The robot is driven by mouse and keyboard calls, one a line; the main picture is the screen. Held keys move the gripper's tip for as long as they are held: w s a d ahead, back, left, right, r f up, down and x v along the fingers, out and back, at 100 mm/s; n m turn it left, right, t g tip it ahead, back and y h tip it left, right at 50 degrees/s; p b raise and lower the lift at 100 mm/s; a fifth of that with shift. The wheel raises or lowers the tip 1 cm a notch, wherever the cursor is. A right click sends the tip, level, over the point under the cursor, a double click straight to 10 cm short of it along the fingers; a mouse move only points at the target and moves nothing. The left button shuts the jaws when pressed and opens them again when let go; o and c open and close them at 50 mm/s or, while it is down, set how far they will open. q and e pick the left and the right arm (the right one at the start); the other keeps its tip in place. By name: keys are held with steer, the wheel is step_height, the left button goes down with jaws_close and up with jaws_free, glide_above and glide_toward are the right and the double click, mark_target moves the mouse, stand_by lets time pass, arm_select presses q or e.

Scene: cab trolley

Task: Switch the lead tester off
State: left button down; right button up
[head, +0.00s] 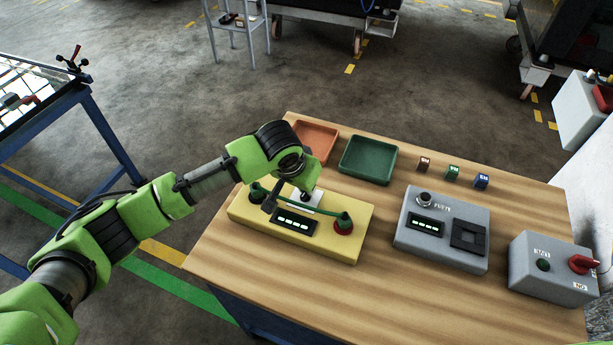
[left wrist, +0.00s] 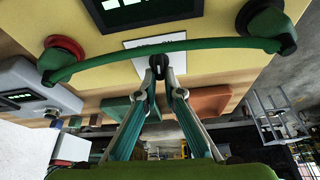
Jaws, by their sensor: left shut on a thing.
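The lead tester is a yellow box (head: 353,249) on the wooden table, with a display (head: 296,223) lit by green bars. A green lead (head: 322,211) arches over it, one plug at the red socket (head: 343,228), the other by the dark socket. A white plate (head: 315,208) behind the display carries a small dark switch lever. My left gripper (head: 304,196) reaches down over this plate. In the left wrist view its fingertips (left wrist: 158,68) are closed together on a small dark thing, seemingly the lever, just beside the green lead (left wrist: 215,43). Fingers partly hide it. My right gripper is out of view.
A grey tester box (head: 405,238) and a grey box with a red knob (head: 583,264) stand to the right. An orange tray (head: 329,132), a green tray (head: 345,170) and small labelled blocks (head: 452,173) lie behind. The table's front area is clear.

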arm_select(q)
steer(key=n+p, duration=0.1)
steer(key=n+y+p, duration=0.1)
steer(key=n+p, duration=0.1)
steer(key=p, duration=0.1)
steer(key=shift+s+r+n, duration=0.1)
steer(key=shift+r+n, duration=0.15)
steer(key=shift+n, duration=0.15)
steer(key=shift+a+f+n+y+p, duration=0.1)
steer(key=shift+n+y+p, duration=0.35)
steer(key=shift+n+p, duration=0.35)
steer(key=shift+a+f+n+y+p, duration=0.1)
steer(key=shift+n+y+p, duration=0.4)
steer(key=shift+n, duration=0.4)
steer(key=c, duration=2.2)
jaws_free()
steer(key=shift+o, duration=0.2)
steer(key=v, duration=1.1)
steer(key=shift+s+r, duration=0.25)
steer(key=shift+r, duration=0.1)
